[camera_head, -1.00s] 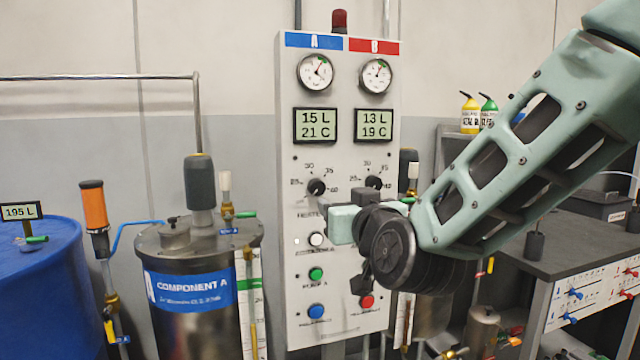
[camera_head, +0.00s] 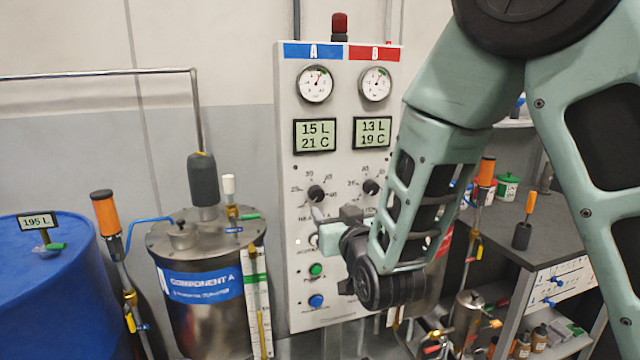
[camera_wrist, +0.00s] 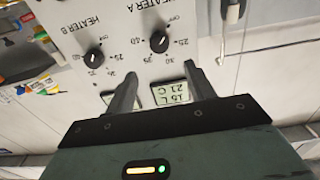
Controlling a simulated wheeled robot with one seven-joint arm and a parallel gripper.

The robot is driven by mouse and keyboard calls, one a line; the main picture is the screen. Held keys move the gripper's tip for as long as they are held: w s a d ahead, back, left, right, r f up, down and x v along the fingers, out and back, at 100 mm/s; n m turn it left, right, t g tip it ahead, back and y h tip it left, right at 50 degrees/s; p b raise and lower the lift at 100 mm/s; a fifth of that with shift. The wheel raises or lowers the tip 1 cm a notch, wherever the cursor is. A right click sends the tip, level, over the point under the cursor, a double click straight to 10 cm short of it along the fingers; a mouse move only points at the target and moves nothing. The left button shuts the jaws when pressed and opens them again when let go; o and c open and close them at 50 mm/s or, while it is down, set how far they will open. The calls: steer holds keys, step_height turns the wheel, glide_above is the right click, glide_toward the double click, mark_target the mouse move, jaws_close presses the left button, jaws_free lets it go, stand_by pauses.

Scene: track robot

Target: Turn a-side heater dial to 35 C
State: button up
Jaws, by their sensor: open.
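The A-side heater dial (camera_head: 316,192) is a small black knob on the panel's left column, below the A display (camera_head: 315,136) that reads 15 L and 21 C. In the wrist view the panel is upside down, and the heater A dial (camera_wrist: 158,41) has OFF and numbers around it; its exact setting is too small to read. My gripper (camera_head: 324,215) is open in front of the panel, just below that dial. In the wrist view the gripper's fingertips (camera_wrist: 160,69) are apart with nothing between them, and the dial appears beyond them, roughly centred.
The heater B dial (camera_head: 371,187) is close on the right, near my arm. A white, a green (camera_head: 316,270) and a blue button (camera_head: 316,300) lie below the A dial. The Component A tank (camera_head: 205,290) stands left of the panel, with a blue drum (camera_head: 50,280) further left.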

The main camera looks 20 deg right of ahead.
mark_target(318, 195)
steer(key=w+p, duration=0.2)
steer(key=w, duration=0.7)
steer(key=shift+w+f, duration=0.15)
steer(key=shift+w, duration=0.25)
steer(key=c, duration=1)
